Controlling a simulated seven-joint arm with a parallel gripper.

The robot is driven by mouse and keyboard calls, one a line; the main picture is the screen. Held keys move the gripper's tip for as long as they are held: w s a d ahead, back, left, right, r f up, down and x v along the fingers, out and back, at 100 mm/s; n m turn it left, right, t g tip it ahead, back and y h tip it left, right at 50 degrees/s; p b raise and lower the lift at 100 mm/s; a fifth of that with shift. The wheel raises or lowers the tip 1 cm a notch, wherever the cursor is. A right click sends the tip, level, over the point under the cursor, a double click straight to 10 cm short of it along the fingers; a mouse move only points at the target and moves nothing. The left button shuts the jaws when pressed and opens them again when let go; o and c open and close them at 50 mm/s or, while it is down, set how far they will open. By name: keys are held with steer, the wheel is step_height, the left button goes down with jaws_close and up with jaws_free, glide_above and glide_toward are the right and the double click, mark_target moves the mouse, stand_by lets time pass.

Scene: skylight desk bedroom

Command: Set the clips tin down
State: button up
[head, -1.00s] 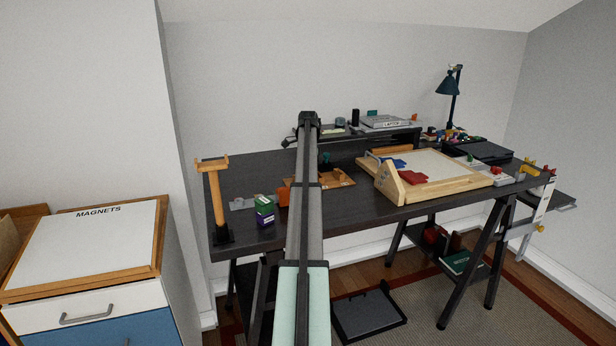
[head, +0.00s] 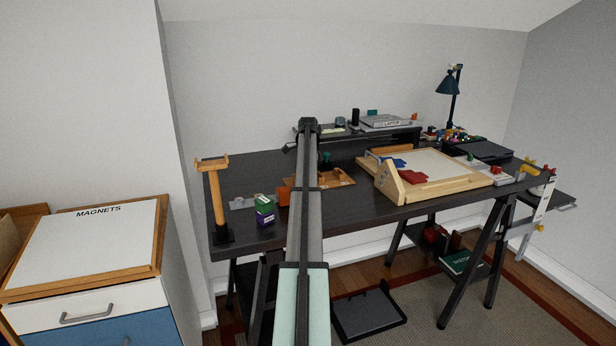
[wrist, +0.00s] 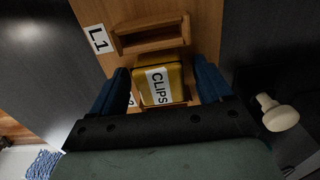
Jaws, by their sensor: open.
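The yellow clips tin (wrist: 174,76), with a white CLIPS label, lies between the fingers of my gripper (wrist: 160,65) in the wrist view. The blue fingers stand open on either side of it, with narrow gaps visible. The tin is over a wooden board (wrist: 204,40) marked L1, beside a raised wooden slot (wrist: 150,36). I cannot tell for certain whether its underside touches the board. In the head view my arm hides the tin and the fingers.
On the dark desk (head: 262,168), a wooden organiser (head: 338,178) shows partly behind my arm. Left are green and purple boxes (head: 264,210) and an orange post (head: 217,195). A wooden drawing board (head: 440,168) stands right. A pale knob (wrist: 280,113) shows in the wrist view.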

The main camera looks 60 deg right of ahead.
steer(key=shift+r, duration=0.1)
step_height(320, 180, up, 12)
stand_by(0.6)
stand_by(0.5)
